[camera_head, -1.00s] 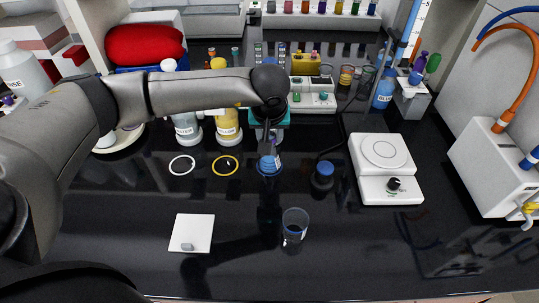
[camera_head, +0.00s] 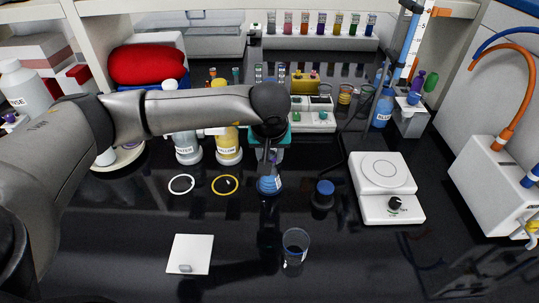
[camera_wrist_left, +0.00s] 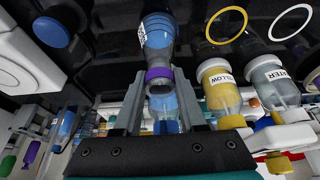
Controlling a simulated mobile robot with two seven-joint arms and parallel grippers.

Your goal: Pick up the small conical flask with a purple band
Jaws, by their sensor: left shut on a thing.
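The small conical flask (camera_head: 269,185) has a blue lower part and a pale label. In the left wrist view the flask (camera_wrist_left: 158,35) shows its purple band (camera_wrist_left: 159,74) around the neck. My left gripper (camera_head: 268,163) reaches it from behind and above, and is shut on the flask's neck area. In the left wrist view the fingers of my left gripper (camera_wrist_left: 160,82) stand on both sides of the neck. The flask looks about upright at the dark bench; I cannot tell whether its base touches. My right gripper is not in view.
A clear beaker (camera_head: 296,244) is in front. A yellow ring (camera_head: 225,185), a white ring (camera_head: 181,184) and a yellow bottle (camera_head: 228,146) are left. A white balance (camera_head: 386,205) is right. The front right bench is mostly clear.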

